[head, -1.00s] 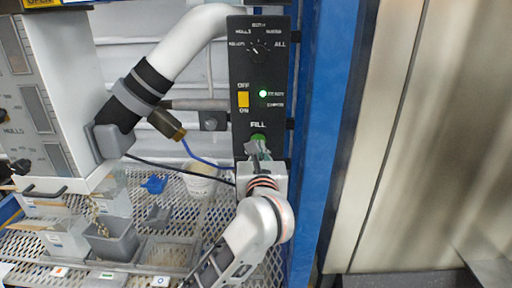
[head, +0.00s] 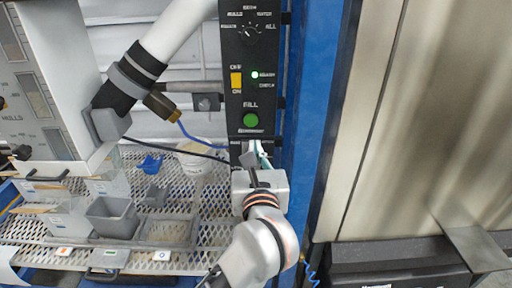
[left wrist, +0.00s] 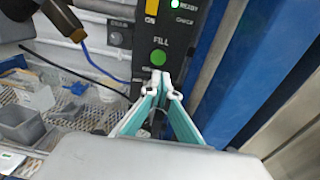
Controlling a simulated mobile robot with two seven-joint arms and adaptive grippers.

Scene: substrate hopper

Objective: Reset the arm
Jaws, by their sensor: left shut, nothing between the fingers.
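My left gripper (head: 254,152) is just below the black control panel (head: 262,85) in the head view. In the left wrist view its fingers (left wrist: 165,78) are shut with nothing between them, and their tips lie just below the green FILL button (left wrist: 158,57). That button also shows uncovered in the head view (head: 250,120), above the gripper and apart from it. The panel carries a dial (head: 250,31), a yellow OFF/ON switch (head: 236,80) and a lit indicator (head: 255,75). My right gripper is not in view.
A perforated shelf (head: 205,225) at left holds a grey bin (head: 112,217), a white cup (head: 196,160) and a blue scoop (head: 150,164). A white pipe (head: 178,35) with a black collar runs beside the panel. A blue post (head: 312,120) stands right of it.

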